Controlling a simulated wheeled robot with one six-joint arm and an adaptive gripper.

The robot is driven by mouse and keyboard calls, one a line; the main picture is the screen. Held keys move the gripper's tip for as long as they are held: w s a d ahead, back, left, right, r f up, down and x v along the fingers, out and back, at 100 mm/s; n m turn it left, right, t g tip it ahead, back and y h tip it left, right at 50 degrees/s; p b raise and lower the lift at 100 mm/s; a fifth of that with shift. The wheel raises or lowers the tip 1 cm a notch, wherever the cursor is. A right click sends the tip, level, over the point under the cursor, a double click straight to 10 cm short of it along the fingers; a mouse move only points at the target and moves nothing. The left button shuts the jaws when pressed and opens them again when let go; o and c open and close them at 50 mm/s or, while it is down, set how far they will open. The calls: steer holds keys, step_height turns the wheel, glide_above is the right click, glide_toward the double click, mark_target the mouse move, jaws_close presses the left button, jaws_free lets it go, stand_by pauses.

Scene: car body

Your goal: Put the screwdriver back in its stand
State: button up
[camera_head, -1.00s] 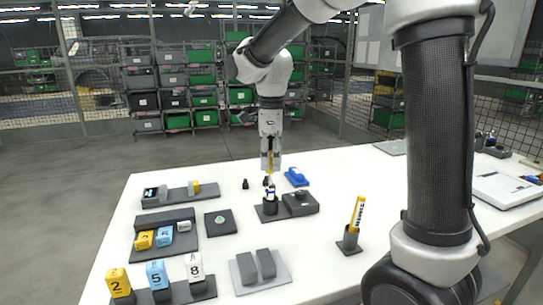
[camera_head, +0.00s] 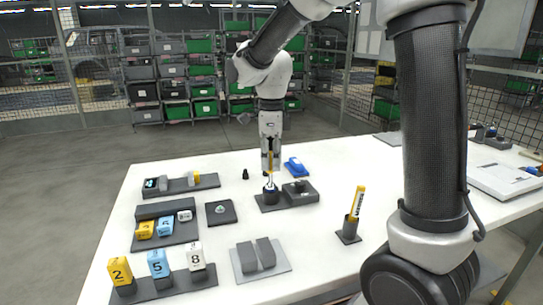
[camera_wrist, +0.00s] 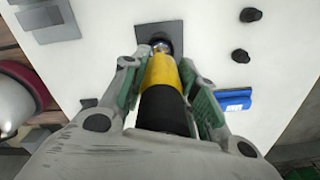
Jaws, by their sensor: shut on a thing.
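My gripper (camera_head: 270,163) is shut on the screwdriver and points down over the stand. The screwdriver (camera_wrist: 164,72) shows in the wrist view as a yellow and black handle between the finger pads, its metal end away from the camera. The stand (camera_head: 270,199) is a dark round holder on a dark square base. In the wrist view the screwdriver's metal end meets the round opening of the stand (camera_wrist: 174,31). The tool looks roughly upright and lined up with it. How deep the tip sits is hidden.
A dark grey box (camera_head: 300,191) adjoins the stand on the right. A blue object (camera_head: 293,165) lies behind it. A small black piece (camera_head: 246,174) stands to the left. A yellow marker (camera_head: 357,202) leans in another holder. Numbered blocks stand at the front left.

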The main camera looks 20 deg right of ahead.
steer(key=shift+f, duration=0.65)
steer(key=o, duration=1.1)
steer(key=shift+c, duration=0.2)
step_height(320, 180, up, 12)
step_height(320, 180, up, 17)
stand_by(0.5)
stand_by(0.4)
